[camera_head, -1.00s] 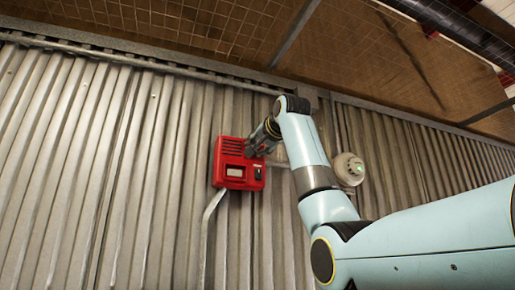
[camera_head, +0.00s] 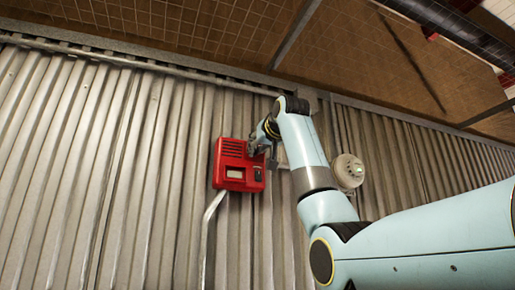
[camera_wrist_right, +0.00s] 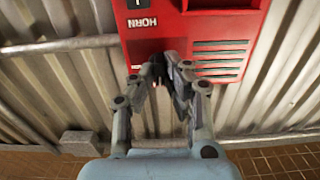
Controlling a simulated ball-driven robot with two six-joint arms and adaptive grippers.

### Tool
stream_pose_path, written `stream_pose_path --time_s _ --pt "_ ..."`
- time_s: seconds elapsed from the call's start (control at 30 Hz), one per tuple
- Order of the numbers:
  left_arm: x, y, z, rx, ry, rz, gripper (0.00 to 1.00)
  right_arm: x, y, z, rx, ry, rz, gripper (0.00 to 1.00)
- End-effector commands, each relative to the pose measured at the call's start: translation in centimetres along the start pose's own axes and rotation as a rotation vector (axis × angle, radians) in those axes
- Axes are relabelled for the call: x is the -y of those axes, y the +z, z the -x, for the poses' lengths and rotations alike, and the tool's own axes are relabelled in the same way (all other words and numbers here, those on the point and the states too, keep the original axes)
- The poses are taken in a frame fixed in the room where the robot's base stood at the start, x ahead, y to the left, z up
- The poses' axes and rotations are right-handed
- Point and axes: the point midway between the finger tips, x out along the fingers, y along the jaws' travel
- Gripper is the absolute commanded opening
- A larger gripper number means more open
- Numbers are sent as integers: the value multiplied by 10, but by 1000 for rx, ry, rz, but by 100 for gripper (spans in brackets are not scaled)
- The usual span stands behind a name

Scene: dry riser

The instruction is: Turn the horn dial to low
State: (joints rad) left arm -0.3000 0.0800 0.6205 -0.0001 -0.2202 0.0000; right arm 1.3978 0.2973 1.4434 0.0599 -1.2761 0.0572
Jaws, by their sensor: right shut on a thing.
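The red horn box (camera_head: 238,164) is fixed to the corrugated metal wall in the head view. It has a pale window, a slotted grille and a small dark part at its lower right. In the right wrist view the red box (camera_wrist_right: 240,45) fills the top, with the word HORN beside a dark element. My right gripper (camera_wrist_right: 172,62) is shut on a small dark part at the box's face, between HORN and the grille. The fingers hide most of that part, so its setting cannot be read. In the head view my right gripper (camera_head: 256,146) touches the box's upper right. My left gripper is not in view.
A metal conduit (camera_head: 210,225) runs down from the box. A horizontal rail (camera_head: 130,60) crosses the wall top. The wall left of the box is clear.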

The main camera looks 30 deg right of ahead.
Motion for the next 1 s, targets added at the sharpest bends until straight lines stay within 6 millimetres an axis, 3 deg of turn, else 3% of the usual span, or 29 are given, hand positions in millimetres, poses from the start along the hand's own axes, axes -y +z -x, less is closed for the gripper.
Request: stream_pose_path --time_s 0.57,0.6,0.77,1.0 --pt "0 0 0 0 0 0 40 0 1 0 1 0 41 0" --pt "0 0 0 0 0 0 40 0 1 0 1 0 41 12" --pt "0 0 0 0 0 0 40 0 1 0 1 0 41 33" --pt "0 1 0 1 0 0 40 0 0 0 1 0 40 33"
